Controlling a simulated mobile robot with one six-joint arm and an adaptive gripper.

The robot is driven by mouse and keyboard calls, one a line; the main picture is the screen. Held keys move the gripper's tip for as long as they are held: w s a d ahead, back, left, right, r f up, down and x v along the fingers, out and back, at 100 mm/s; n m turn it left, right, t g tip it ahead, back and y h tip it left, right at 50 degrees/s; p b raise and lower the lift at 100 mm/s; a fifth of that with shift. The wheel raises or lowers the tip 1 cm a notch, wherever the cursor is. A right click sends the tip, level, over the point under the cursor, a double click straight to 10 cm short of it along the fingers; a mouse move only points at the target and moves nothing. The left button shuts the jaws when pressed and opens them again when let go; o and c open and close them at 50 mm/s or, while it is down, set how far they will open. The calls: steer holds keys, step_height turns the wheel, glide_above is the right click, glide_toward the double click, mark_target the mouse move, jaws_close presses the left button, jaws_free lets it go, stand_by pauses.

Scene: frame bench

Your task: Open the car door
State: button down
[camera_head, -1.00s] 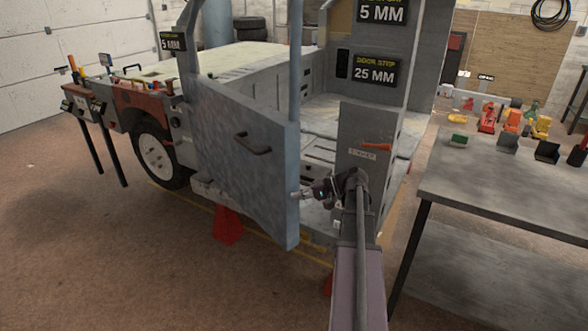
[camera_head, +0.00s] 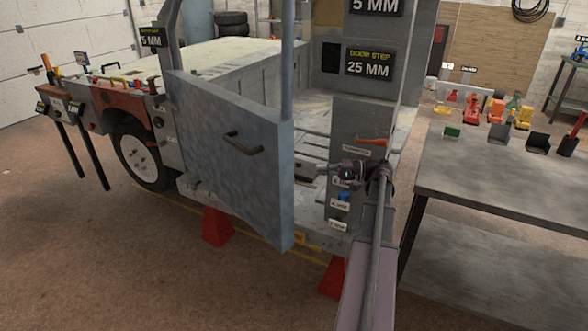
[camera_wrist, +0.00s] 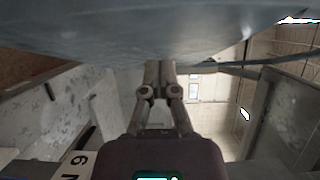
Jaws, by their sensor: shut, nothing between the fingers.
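The car door (camera_head: 225,150) is grey-blue with a dark handle (camera_head: 244,144) on its outer face. It stands swung out from the grey car body (camera_head: 355,130), with a clear gap at its right edge. My gripper (camera_head: 306,172) is shut and empty. In the head view it is just right of the door's free edge, in the door opening. In the wrist view, the closed fingers (camera_wrist: 158,75) point toward a broad blue-grey surface across the top, which looks like the door (camera_wrist: 150,30). I cannot tell whether they touch.
A grey workbench (camera_head: 500,185) with several small coloured parts stands on the right. Red stands (camera_head: 217,227) sit under the car. A tool shelf (camera_head: 65,103) is at the front left. The brown floor (camera_head: 120,260) in front of the door is clear.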

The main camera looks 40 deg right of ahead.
mark_target(290, 169)
steer(key=shift+x, duration=5)
steer(key=shift+a, duration=0.1)
